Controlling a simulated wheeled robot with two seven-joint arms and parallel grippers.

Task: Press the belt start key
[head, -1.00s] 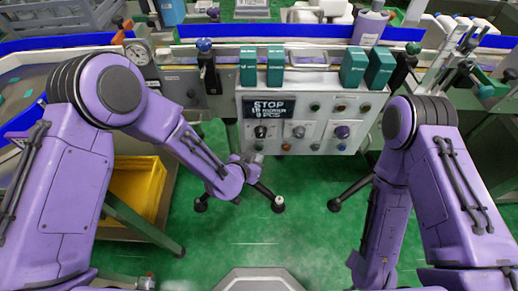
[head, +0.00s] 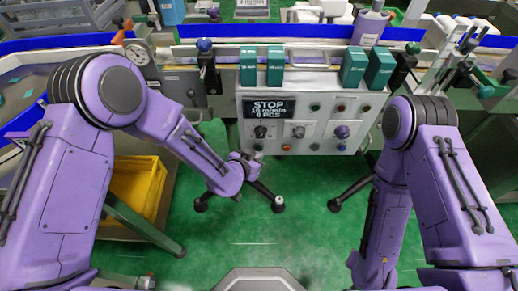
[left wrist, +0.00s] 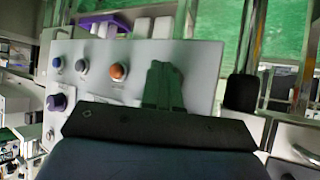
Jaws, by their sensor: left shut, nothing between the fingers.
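The white control panel (head: 300,118) hangs on the front of the conveyor. Its display (head: 268,109) reads STOP, with 10 m/min and 0 PCS below. Small round keys and knobs sit on it, including a purple knob (head: 342,132); their labels are too small to read, so I cannot tell which is the belt start key. My left gripper (head: 256,158) is at the panel's lower left edge. In the left wrist view its shut, empty fingers (left wrist: 163,85) overlap the panel beside an orange key (left wrist: 118,72); contact cannot be told. My right gripper is out of view.
Green blocks (head: 248,66) stand on the conveyor above the panel. A yellow crate (head: 137,187) sits low at left. Black stand feet (head: 278,205) rest on the green floor (head: 240,235), which is open below the panel. A purple bottle (head: 370,25) stands behind.

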